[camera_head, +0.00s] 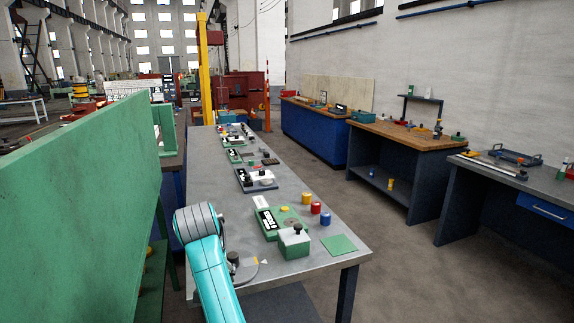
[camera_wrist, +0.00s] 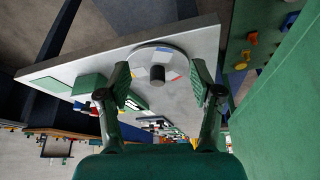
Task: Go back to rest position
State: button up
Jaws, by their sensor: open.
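My gripper (camera_wrist: 160,82) is open and empty in the wrist view. Its two fingers stand wide apart over the grey table (camera_wrist: 110,55). Between and beyond the fingertips is a round dial plate (camera_wrist: 172,55) with a dark knob (camera_wrist: 157,74) at its middle. I see no contact between the fingers and the knob. In the head view my teal arm covers the near left part of the table, and my gripper is not visible there. The dial plate (camera_head: 250,270) and knob (camera_head: 233,258) show just right of the arm.
A green box with a black knob (camera_head: 293,241), a red cylinder (camera_head: 316,208), a blue one (camera_head: 325,219) and a yellow one (camera_head: 306,198) stand near the table's front. A tall green panel (camera_head: 80,210) rises close on the left. Free floor (camera_head: 400,270) lies to the right.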

jog(key=s+d+f+t, duration=0.15)
jog(key=d+f, duration=0.25)
jog(key=f, duration=0.4)
jog(key=s+d+f, duration=0.2)
jog(key=d+f, duration=0.2)
jog(key=f, duration=0.4)
jog(key=s+d+f+t, duration=0.1)
jog(key=s+d+f, duration=0.1)
jog(key=d+f, duration=0.45)
jog(key=s+d+f+t+y, duration=0.1)
jog(key=s+d+f, duration=0.4)
jog(key=s+f, duration=0.15)
jog(key=s+d+f+t, duration=0.1)
jog(key=s+d+f, duration=0.4)
jog(key=s, duration=0.3)
jog(key=s+d+r+t, duration=0.15)
jog(key=s+d, duration=0.25)
jog(key=s, duration=0.6)
jog(key=s+d+r+t, duration=0.1)
jog(key=s+d+r, duration=0.25)
jog(key=s, duration=0.75)
jog(key=s+d+r+t+h, duration=0.1)
jog(key=s+d+r+t, duration=0.2)
jog(key=s+r, duration=1.2)
jog(key=shift+d+r+m, duration=0.35)
jog(key=shift+d+m, duration=0.05)
jog(key=shift+d, duration=0.2)
